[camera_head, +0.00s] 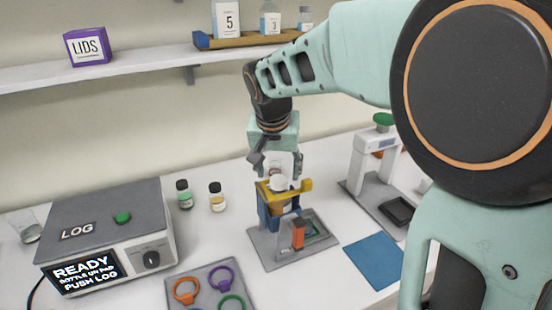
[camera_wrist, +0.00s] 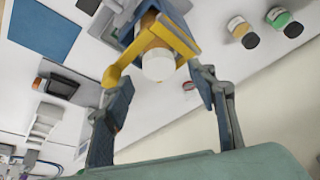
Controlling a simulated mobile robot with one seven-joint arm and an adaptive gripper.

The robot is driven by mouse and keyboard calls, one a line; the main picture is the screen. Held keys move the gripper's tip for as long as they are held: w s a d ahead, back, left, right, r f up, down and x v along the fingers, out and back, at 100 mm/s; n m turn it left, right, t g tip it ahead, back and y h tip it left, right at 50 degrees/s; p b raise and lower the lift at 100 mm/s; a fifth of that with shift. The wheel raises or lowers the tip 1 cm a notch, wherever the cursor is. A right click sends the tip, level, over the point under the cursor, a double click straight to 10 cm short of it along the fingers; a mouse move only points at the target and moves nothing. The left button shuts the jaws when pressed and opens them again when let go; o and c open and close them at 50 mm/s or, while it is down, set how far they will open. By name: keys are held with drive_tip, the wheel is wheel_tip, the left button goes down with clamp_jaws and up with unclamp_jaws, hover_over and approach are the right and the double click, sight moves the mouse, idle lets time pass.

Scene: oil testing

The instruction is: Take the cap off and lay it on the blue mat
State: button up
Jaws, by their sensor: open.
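A white cap (camera_head: 280,184) tops an amber bottle that stands upright in a blue stand with a yellow clamp (camera_head: 298,186). In the wrist view the cap (camera_wrist: 158,66) lies between and just beyond the fingers, with the yellow clamp arms around the bottle neck. My gripper (camera_head: 276,166) is open and points down just above the cap; its fingers (camera_wrist: 160,92) are spread on either side with nothing between them. The blue mat (camera_head: 375,261) is bare, to the right of the stand; it also shows in the wrist view (camera_wrist: 44,28).
A grey LOG box (camera_head: 105,235) stands at the left. Two small capped bottles, one green (camera_head: 184,195) and one yellow (camera_head: 217,197), stand behind. A tray of coloured rings (camera_head: 208,296) is in front. A white press with a green knob (camera_head: 375,150) stands at the right, behind the mat.

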sight(279, 179)
drive_tip(key=shift+x, duration=1.55)
drive_tip(key=shift+s, duration=0.1)
drive_tip(key=shift+c, duration=0.4)
drive_tip(key=c, duration=0.8)
drive_tip(key=shift+o, duration=0.2)
drive_tip(key=shift+r, duration=0.1)
